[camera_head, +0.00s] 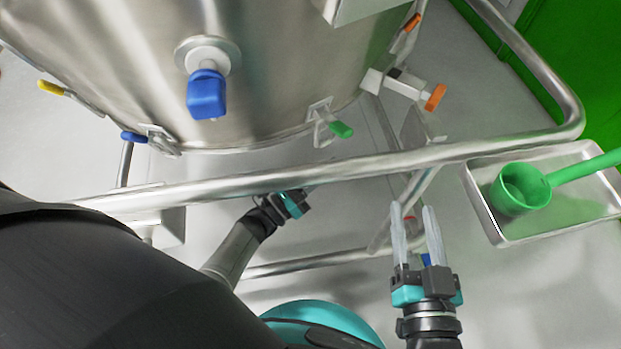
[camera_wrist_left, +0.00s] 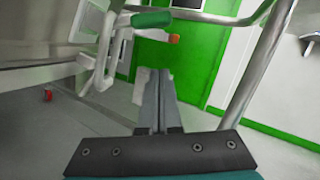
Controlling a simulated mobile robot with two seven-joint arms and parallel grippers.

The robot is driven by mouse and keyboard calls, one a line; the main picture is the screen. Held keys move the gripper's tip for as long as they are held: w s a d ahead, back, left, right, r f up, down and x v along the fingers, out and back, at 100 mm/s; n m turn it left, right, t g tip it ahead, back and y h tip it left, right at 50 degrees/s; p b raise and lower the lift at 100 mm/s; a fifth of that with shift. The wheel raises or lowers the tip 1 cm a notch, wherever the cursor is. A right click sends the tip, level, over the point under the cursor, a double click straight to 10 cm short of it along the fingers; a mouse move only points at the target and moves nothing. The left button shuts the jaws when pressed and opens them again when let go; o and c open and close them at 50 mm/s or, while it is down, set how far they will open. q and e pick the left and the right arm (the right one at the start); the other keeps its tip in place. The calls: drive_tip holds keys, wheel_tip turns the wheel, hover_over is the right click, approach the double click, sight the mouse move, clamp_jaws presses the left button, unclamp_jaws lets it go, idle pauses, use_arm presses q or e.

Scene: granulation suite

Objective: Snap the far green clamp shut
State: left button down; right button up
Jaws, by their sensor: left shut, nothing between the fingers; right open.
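A clamp with a green handle (camera_head: 341,129) sits on a metal bracket low on the steel vessel (camera_head: 270,85). It is the only green clamp I can make out, and its handle sticks out to the right from the bracket. In the left wrist view the green handle (camera_wrist_left: 152,18) shows at the top, above and beyond the fingers. My left gripper (camera_head: 312,188) is below the clamp, partly behind the rail, and apart from it. Its fingers (camera_wrist_left: 158,95) are shut and empty. My right gripper (camera_head: 414,207) is open and empty, pointing up, to the lower right of the clamp.
A steel rail (camera_head: 340,170) crosses in front of the vessel. Blue (camera_head: 134,137), yellow (camera_head: 50,87) and orange (camera_head: 412,22) handles sit around the vessel, with a blue valve knob (camera_head: 206,95) in front. A metal tray (camera_head: 550,225) at right holds a green scoop (camera_head: 521,188).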

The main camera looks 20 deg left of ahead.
sight(335, 125)
use_arm(q)
drive_tip(key=shift+w+r, duration=0.45)
drive_tip(key=shift+r, duration=0.25)
drive_tip(key=shift+w+r, duration=0.4)
drive_tip(key=shift+r, duration=0.35)
drive_tip(key=shift+w+r, duration=0.45)
drive_tip(key=shift+r, duration=0.25)
use_arm(e)
drive_tip(key=shift+s+r, duration=0.1)
use_arm(q)
drive_tip(key=shift+r+n+p, duration=0.25)
drive_tip(key=shift+n+p, duration=0.2)
drive_tip(key=shift+n, duration=0.35)
use_arm(e)
drive_tip(key=shift+w+d+f+g, duration=0.3)
drive_tip(key=shift+w+f+g, duration=0.15)
drive_tip(key=shift+g, duration=0.25)
use_arm(q)
drive_tip(key=shift+y, duration=0.3)
use_arm(e)
drive_tip(key=shift+d+f+h, duration=0.15)
drive_tip(key=shift+f+h, duration=0.1)
drive_tip(key=shift+h, duration=0.05)
